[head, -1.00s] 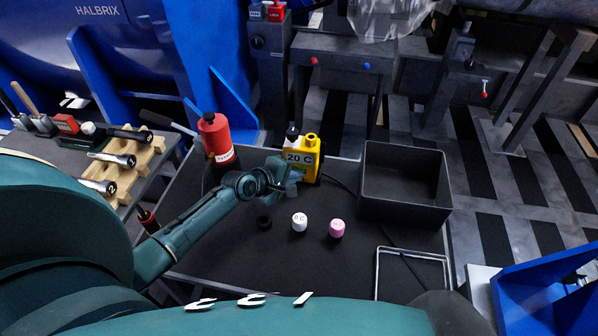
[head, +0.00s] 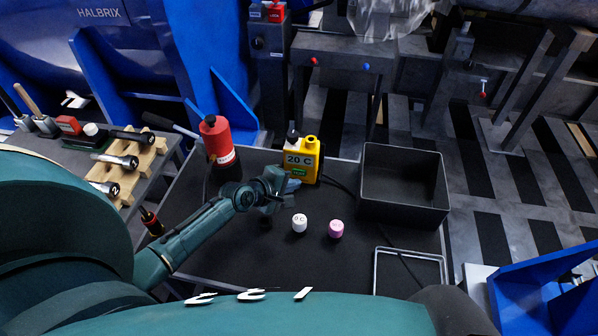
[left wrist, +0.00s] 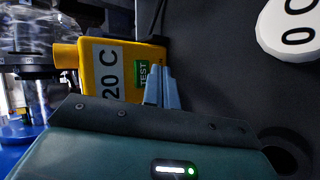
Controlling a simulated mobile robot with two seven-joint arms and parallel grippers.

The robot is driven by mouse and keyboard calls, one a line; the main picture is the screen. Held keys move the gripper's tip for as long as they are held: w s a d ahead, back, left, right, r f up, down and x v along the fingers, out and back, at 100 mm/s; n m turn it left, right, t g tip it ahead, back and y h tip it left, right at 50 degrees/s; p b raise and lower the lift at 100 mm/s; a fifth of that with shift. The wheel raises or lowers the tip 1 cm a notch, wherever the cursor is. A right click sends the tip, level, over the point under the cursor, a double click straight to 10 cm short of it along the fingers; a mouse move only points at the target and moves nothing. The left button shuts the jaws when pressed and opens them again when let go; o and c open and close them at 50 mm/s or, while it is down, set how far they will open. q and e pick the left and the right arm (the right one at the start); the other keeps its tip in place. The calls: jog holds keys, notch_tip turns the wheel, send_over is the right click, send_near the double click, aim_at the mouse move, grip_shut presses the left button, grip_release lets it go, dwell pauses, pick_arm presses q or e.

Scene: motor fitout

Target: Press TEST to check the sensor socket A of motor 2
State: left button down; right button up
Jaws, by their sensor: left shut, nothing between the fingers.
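A yellow tester (head: 302,160) with a white "20 C" label stands upright on the dark table top, and its green TEST button (head: 299,173) faces my left gripper. In the left wrist view the tester (left wrist: 107,55) fills the upper left, and the TEST button (left wrist: 142,74) sits just beyond the fingertips. My left gripper (head: 292,185) is shut and empty, with its fingers (left wrist: 162,75) close to the button; I cannot tell whether they touch it. My right gripper is not in view. I cannot make out motor 2's sensor socket A.
A white cap (head: 299,223) and a pink cap (head: 336,229) stand in front of the tester. A black bin (head: 404,205) is on the right, a red bottle (head: 217,140) on the left. A wooden rack (head: 140,160) holds sockets at far left.

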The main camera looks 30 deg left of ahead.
pick_arm(q)
jog(key=s+p, duration=0.1)
jog(key=s+d+p, duration=0.1)
jog(key=s, duration=0.1)
jog(key=shift+s+r, duration=0.15)
jog(key=shift+s, duration=0.5)
jog(key=shift+d, duration=0.1)
